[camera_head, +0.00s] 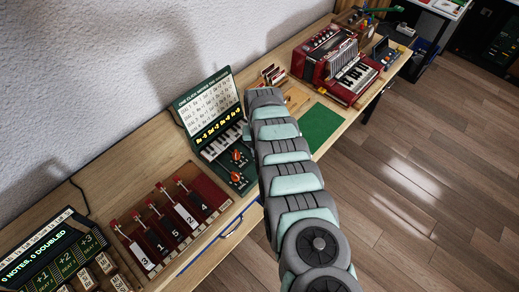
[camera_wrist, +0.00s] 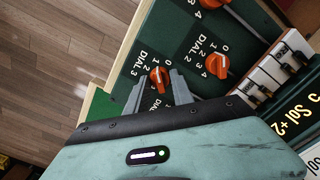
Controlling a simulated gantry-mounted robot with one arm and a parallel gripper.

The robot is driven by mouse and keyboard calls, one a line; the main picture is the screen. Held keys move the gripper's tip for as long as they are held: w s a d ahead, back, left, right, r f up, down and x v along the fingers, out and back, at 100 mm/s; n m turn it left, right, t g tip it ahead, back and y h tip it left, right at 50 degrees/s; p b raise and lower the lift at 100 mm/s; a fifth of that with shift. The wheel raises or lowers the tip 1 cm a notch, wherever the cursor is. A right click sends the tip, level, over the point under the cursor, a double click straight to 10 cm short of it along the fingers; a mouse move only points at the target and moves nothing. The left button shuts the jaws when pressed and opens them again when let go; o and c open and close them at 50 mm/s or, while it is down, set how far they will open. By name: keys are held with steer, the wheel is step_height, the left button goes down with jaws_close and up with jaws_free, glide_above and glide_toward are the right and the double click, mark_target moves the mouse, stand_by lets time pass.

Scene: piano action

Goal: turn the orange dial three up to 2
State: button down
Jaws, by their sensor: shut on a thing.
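In the wrist view, the orange dial three (camera_wrist: 160,77) sits on the dark green panel beside the label "DIAL 3". My gripper (camera_wrist: 158,86) has one finger on each side of this dial and is shut on it. The dial's pointer and the number it faces are too small and partly covered to read for sure. Another orange dial (camera_wrist: 217,65), beside the label "DIAL 2", is just to the right. In the head view, my arm hides the gripper and dial three; two other orange dials (camera_head: 237,155) show left of the arm.
A lit clue board (camera_head: 211,107) with keys below stands behind the dials. A rack of numbered hammers (camera_head: 165,222) is at the left. A green mat (camera_head: 319,128) and a red accordion (camera_head: 335,66) lie beyond my arm. One more orange dial (camera_wrist: 213,3) is at the wrist view's top.

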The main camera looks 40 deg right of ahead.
steer(key=n, duration=0.4)
steer(key=shift+n, duration=0.3)
steer(key=n, duration=0.4)
steer(key=shift+n, duration=0.3)
steer(key=c, duration=1.1)
jaws_free()
steer(key=shift+r, duration=0.15)
step_height(320, 180, up, 10)
steer(key=shift+r, duration=0.25)
steer(key=shift+r+p, duration=0.1)
steer(key=shift+p, duration=0.2)
